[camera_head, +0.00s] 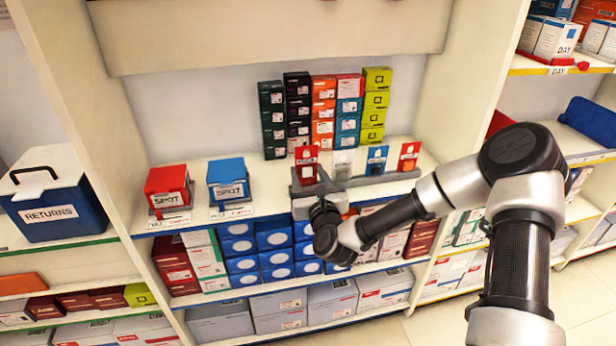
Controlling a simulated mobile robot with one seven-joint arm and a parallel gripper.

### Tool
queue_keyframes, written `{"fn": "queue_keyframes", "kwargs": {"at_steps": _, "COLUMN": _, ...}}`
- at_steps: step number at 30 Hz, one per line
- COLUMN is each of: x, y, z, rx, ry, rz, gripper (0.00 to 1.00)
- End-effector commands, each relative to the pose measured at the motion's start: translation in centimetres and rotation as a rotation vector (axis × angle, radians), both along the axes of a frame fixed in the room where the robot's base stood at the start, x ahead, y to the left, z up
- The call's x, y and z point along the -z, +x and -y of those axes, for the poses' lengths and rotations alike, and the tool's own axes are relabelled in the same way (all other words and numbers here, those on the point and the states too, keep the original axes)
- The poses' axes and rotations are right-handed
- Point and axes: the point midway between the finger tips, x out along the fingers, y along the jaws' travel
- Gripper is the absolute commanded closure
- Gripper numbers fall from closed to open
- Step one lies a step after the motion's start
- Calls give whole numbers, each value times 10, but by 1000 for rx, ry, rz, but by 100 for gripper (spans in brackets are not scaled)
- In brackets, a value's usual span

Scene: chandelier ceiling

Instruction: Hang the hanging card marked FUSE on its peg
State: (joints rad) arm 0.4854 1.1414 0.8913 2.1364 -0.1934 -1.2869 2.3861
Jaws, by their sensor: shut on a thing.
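A dark red hanging card (306,163) stands upright at the left end of a row on the middle shelf; its lettering is too small to read surely. My gripper (309,184) reaches up from the shelf's front edge and is shut on this card's lower part. To its right, a pale card (343,163), a blue card (377,158) and an orange-red card (409,155) stand at a grey rack (385,178). My gripper partly hides the rack's left end. No peg can be made out, and I cannot tell whether the red card touches the rack.
Several stacked boxes (323,112) stand behind the cards. A red box (168,187) and a blue SPOT box (228,180) stand to the left on the same shelf (262,187). A RETURNS bin (52,205) is far left.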

Motion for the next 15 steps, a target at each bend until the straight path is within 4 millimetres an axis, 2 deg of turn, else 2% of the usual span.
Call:
{"fn": "queue_keyframes", "kwargs": {"at_steps": 4, "x": -15, "y": 0, "z": 0, "rx": 0, "ry": 0, "rz": 0, "gripper": 66}}
{"fn": "queue_keyframes", "kwargs": {"at_steps": 10, "x": -20, "y": -1, "z": 1, "rx": 0, "ry": 0, "rz": -1, "gripper": 66}}
{"fn": "queue_keyframes", "kwargs": {"at_steps": 15, "x": -23, "y": -17, "z": 5, "rx": -1, "ry": 0, "rz": -2, "gripper": 66}}
